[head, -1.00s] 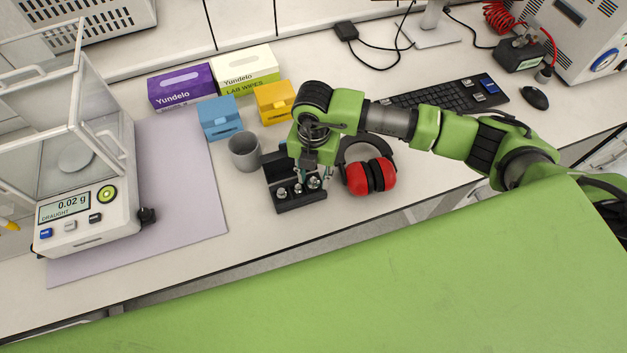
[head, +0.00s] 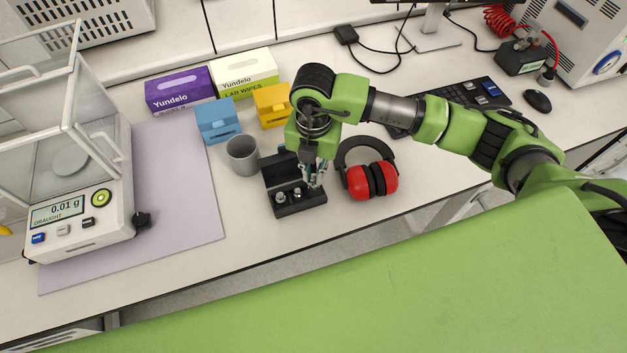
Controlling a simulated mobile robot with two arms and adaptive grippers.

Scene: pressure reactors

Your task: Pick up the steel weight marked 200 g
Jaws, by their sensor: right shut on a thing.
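A black weight box (head: 302,207) lies open on the bench, with two small steel weights standing in it, one on the left (head: 280,197) and one beside it (head: 297,192). My right gripper (head: 315,180) points down over the right part of the box. It is shut on a small steel weight, which is mostly hidden between the fingers. The marking on it is too small to read, so I cannot tell whether it is the 200 g one. My left gripper is not in view.
A grey cup (head: 242,157) stands left of the box, red ear defenders (head: 371,181) close on the right. Blue (head: 218,122) and yellow (head: 272,107) boxes stand behind.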

